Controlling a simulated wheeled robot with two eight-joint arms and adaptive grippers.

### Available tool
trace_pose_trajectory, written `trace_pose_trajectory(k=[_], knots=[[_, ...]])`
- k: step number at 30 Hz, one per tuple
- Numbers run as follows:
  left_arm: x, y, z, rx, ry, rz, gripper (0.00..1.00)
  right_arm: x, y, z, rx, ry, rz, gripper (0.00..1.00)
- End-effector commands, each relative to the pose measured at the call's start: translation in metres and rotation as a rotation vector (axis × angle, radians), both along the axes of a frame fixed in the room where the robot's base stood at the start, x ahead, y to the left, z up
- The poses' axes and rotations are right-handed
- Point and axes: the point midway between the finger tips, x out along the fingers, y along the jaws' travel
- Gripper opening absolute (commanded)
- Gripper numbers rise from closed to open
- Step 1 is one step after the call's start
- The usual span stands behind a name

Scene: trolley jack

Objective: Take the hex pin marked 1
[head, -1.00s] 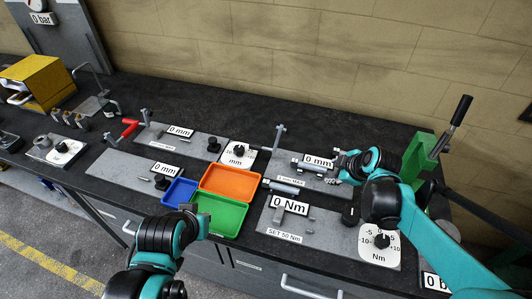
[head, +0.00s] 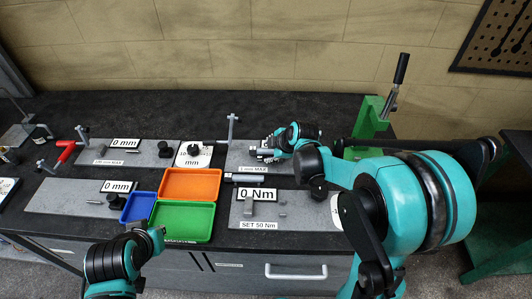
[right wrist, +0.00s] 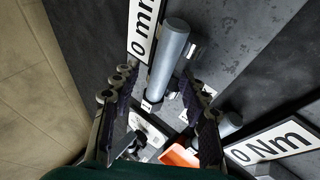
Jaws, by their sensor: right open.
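My right gripper (head: 274,147) is open at the back plate marked 1 mm MAX (head: 245,168). In the right wrist view its two fingers (right wrist: 152,88) stand apart, with a grey cylindrical pin (right wrist: 170,55) beyond and between them. That pin has a darker, wider end with a small white label, too small to read. A second grey pin (right wrist: 230,124) lies beyond the right finger. In the head view one pin (head: 261,152) lies by the gripper, partly hidden, and another (head: 243,178) lies in front of the plate. My left gripper (head: 157,238) is near the green tray.
Orange (head: 190,171), green (head: 183,238) and blue (head: 138,207) trays stand mid-bench. A 0 Nm plate (head: 275,222) lies right of them. A green press with a lever (head: 370,118) stands at the right. A thin upright post (head: 231,130) rises beside the back plate.

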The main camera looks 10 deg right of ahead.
Motion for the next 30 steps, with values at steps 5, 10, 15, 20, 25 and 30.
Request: trace_pose_trajectory(k=[5, 10, 15, 20, 25, 30], knots=[[0.000, 0.000, 0.001, 0.000, 0.000, 0.000, 0.00, 0.000, 0.000, 0.001, 0.000, 0.000, 0.000, 0.31], [0.000, 0.000, 0.001, 0.000, 0.000, 0.000, 0.00, 0.000, 0.000, 0.001, 0.000, 0.000, 0.000, 0.00], [0.000, 0.000, 0.001, 0.000, 0.000, 0.000, 0.00, 0.000, 0.000, 0.001, 0.000, 0.000, 0.000, 0.00], [0.000, 0.000, 0.002, 0.000, 0.000, 0.000, 0.00, 0.000, 0.000, 0.003, 0.000, 0.000, 0.000, 0.00], [0.000, 0.000, 0.008, 0.000, 0.000, 0.000, 0.00, 0.000, 0.000, 0.016, 0.000, 0.000, 0.000, 0.00], [0.000, 0.000, 0.023, 0.000, 0.000, 0.000, 0.00, 0.000, 0.000, 0.046, 0.000, 0.000, 0.000, 0.00]])
